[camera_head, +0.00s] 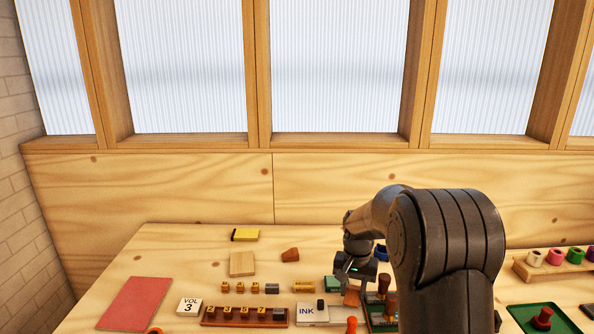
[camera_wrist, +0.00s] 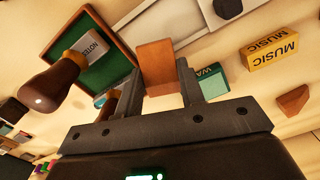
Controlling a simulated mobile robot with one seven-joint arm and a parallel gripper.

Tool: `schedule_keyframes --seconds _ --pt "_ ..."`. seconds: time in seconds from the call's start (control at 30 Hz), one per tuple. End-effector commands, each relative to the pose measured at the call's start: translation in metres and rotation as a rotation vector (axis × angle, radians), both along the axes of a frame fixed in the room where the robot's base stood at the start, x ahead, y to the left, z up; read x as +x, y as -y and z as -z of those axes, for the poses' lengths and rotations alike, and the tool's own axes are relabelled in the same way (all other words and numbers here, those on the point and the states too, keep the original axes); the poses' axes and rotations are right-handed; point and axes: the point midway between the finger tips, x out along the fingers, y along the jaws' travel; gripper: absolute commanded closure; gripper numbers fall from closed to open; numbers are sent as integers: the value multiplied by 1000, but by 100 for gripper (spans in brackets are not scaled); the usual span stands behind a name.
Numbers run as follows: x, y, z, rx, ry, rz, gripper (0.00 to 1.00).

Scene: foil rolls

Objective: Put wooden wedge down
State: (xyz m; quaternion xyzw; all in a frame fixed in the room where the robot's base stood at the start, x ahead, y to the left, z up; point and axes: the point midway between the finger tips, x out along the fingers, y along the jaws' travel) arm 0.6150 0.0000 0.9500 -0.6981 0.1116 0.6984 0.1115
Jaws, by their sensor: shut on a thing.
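My gripper (camera_head: 353,280) is over the table, between a small green box and a green-lined tray. In the wrist view, the jaws of my gripper (camera_wrist: 158,72) are shut on an orange-brown wooden wedge (camera_wrist: 155,58). The wedge also shows below the jaws in the head view (camera_head: 352,298). It is beside the tray's wooden rim; whether it touches the table or the rim I cannot tell. A second, similar brown wedge (camera_head: 290,255) lies apart on the table, and it shows at the right of the wrist view (camera_wrist: 292,101).
The green-lined tray (camera_wrist: 106,72) holds a note card, and a dark-handled stamp (camera_wrist: 50,84) stands close by. A green box (camera_head: 332,283), an ink pad (camera_head: 313,314) and a number rack (camera_head: 243,317) are left of my gripper. Bare table (camera_head: 190,240) shows at the back left.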

Motion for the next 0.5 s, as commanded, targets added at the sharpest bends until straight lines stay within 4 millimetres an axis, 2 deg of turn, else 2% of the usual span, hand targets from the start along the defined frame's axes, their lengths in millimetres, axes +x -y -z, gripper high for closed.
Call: schedule_keyframes --seconds 0.07,0.33,0.4,0.5 --pt "1 -9 -9 0 3 -7 86" --pt "0 -54 -69 3 5 59 86" --pt "0 -62 -75 4 3 71 86" --pt "2 -78 -71 4 -1 77 86"
